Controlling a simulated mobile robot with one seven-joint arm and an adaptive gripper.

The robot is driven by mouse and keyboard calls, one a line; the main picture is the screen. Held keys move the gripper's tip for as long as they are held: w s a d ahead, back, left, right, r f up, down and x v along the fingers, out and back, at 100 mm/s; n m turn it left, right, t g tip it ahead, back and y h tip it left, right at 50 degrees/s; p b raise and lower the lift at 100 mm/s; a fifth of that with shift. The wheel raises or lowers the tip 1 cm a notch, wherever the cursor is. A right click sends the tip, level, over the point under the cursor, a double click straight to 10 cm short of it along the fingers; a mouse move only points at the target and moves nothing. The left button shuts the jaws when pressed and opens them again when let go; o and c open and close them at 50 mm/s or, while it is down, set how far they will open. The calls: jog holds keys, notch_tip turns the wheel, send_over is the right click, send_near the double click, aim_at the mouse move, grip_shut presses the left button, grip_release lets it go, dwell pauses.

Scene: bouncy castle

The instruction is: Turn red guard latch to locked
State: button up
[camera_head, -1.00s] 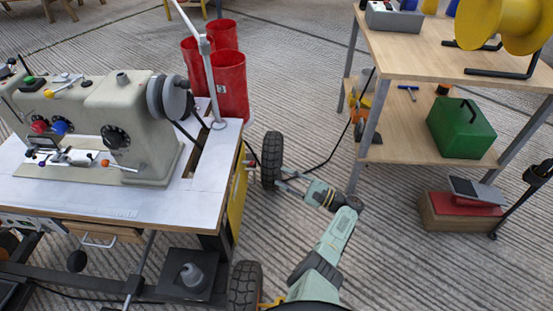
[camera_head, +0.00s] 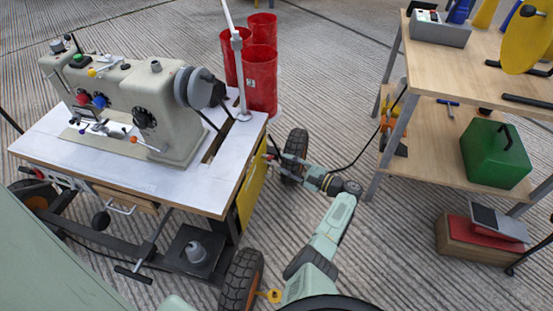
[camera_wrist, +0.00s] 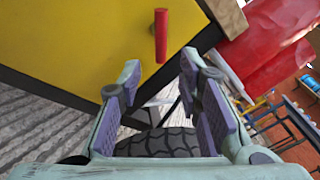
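The red latch (camera_wrist: 161,36) is a short red bar standing upright in the wrist view on the yellow guard panel (camera_wrist: 80,45). In the head view the yellow panel (camera_head: 253,196) is on the right end of the sewing machine table; the latch is too small there to make out surely. My gripper (camera_wrist: 160,68) is open and empty, its two fingers apart below the latch in the picture. The latch lies beyond the gap between the fingertips, and I see no contact. In the head view my gripper (camera_head: 273,158) is close to the panel, partly unclear.
The sewing machine (camera_head: 150,110) stands on its white-topped table (camera_head: 60,142). Red bins (camera_head: 260,80) stand behind the table. A black tyre (camera_wrist: 160,143) shows below my fingers. A wooden shelf unit (camera_head: 440,165) stands right, with ribbed floor between.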

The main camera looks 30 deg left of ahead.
aim_at(267, 156)
jog(key=a, duration=0.5)
jog(key=shift+w, duration=0.1)
grip_shut()
dwell(0.5)
